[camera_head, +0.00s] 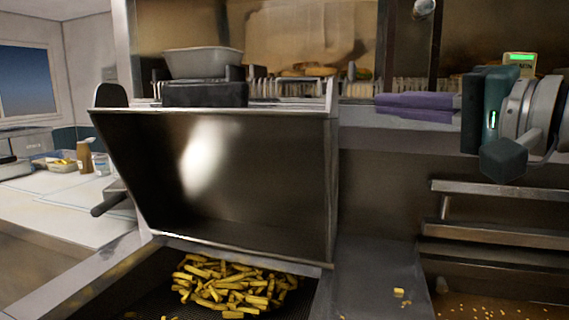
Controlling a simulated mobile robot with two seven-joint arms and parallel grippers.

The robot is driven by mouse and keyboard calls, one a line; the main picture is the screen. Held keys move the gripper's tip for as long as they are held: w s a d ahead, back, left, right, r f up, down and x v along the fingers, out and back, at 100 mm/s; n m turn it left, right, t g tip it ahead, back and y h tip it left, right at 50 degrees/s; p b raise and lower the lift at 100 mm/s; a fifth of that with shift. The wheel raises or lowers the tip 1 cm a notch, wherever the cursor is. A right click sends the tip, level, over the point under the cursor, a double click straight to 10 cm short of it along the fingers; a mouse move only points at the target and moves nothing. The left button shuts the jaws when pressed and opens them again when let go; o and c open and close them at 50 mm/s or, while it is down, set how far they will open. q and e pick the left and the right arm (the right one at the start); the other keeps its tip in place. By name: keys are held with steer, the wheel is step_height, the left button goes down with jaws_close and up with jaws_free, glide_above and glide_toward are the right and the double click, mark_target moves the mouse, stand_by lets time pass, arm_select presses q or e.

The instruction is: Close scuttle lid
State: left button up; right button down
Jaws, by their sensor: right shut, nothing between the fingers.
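The scuttle lid (262,165) is a large dark steel panel in the middle of the head view. It stands raised and tilted open, with a bright glare on its face. Below its lower edge, the scuttle's open dark bed (125,290) holds a heap of yellow fries (225,290). My right gripper (471,113) is at the upper right, shut and empty. It is well to the right of the lid and apart from it. My left gripper is not in view.
A grey tub (203,63) and a black box (205,94) are behind the lid's top edge. A folded purple cloth (418,104) lies on the ledge left of my right gripper. Steel rails (500,190) run below it. A white counter (60,205) is at left.

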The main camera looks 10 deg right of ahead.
mark_target(352, 104)
steer(key=w, duration=0.3)
steer(key=w+r+m+t+b, duration=0.1)
steer(key=w, duration=0.2)
steer(key=w+r+m, duration=0.1)
steer(key=w, duration=0.3)
steer(key=shift+w+a+r+t+b, duration=0.1)
steer(key=shift+a+t+b, duration=0.2)
steer(key=shift+a+b, duration=0.1)
arm_select(q)
steer(key=p, duration=0.4)
arm_select(e)
steer(key=s+a, duration=0.2)
steer(key=s, duration=0.1)
steer(key=shift+s+f, duration=0.1)
steer(key=shift+f, duration=0.3)
steer(key=shift+a, duration=0.1)
